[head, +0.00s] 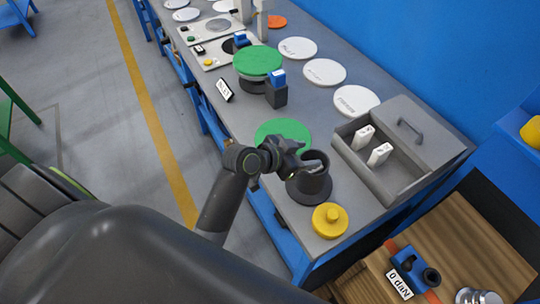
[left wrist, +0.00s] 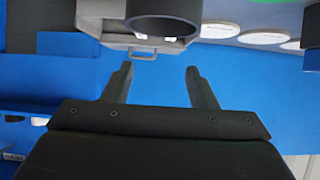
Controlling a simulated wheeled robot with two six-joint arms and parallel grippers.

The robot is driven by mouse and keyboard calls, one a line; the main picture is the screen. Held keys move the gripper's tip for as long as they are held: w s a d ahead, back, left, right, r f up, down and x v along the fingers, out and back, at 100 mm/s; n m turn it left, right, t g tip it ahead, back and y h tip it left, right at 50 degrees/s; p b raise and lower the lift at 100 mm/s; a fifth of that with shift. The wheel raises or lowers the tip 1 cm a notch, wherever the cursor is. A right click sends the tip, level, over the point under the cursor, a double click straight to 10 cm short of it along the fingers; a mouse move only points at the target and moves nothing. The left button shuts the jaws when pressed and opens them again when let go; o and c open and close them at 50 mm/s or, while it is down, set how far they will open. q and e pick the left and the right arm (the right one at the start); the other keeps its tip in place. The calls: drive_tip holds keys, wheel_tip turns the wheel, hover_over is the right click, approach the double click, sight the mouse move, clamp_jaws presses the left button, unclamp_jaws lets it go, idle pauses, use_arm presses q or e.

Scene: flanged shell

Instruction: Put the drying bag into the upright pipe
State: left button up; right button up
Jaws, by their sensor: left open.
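The upright pipe (head: 311,189) is a dark open cylinder on a wide round flange, standing near the table's front end. Two white drying bags (head: 362,137) (head: 379,154) stand in the open grey box (head: 362,180) right of the pipe. My left gripper (head: 308,157) is open and empty, at the pipe's top on its far left side in the head view; I cannot tell if it touches. In the left wrist view the open fingers (left wrist: 159,78) point toward the pipe (left wrist: 163,30), with nothing between them. The pipe's inside is mostly hidden. My right gripper is not seen.
A yellow knobbed cap (head: 330,221) lies just in front of the pipe. A green disc (head: 283,130) lies behind it. White labelled discs (head: 357,100) line the wall side. The box's grey lid with a handle (head: 410,130) lies at its right.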

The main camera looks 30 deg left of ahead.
use_arm(q)
drive_tip(key=b+v, duration=0.1)
drive_tip(key=v, duration=1.3)
drive_tip(key=shift+s+r, duration=0.2)
drive_tip(key=shift+s, duration=0.05)
drive_tip(key=shift+a, duration=0.15)
drive_tip(key=w+a+f+n+g+y+b, duration=0.1)
drive_tip(key=w+a+f+n+y, duration=0.3)
drive_tip(key=f, duration=0.8)
drive_tip(key=s+a+f+n+g+y, duration=0.15)
drive_tip(key=a+f, duration=0.45)
drive_tip(key=f, duration=0.6)
drive_tip(key=s+a+f+n, duration=0.1)
drive_tip(key=s+f, duration=0.1)
drive_tip(key=f, duration=0.4)
drive_tip(key=s+a+f+n, duration=0.1)
drive_tip(key=s+a+f, duration=0.1)
drive_tip(key=f, duration=0.4)
drive_tip(key=s+f+g+y+b, duration=0.15)
drive_tip(key=s+f+g, duration=0.25)
drive_tip(key=s+f, duration=0.8)
drive_tip(key=s+d+f+g, duration=0.1)
drive_tip(key=s+f, duration=0.3)
drive_tip(key=s, duration=0.5)
drive_tip(key=s+d+f+g, duration=0.1)
drive_tip(key=s+f, duration=0.4)
drive_tip(key=s, duration=0.3)
drive_tip(key=shift+s+d+y, duration=0.35)
drive_tip(key=shift+s+y, duration=0.05)
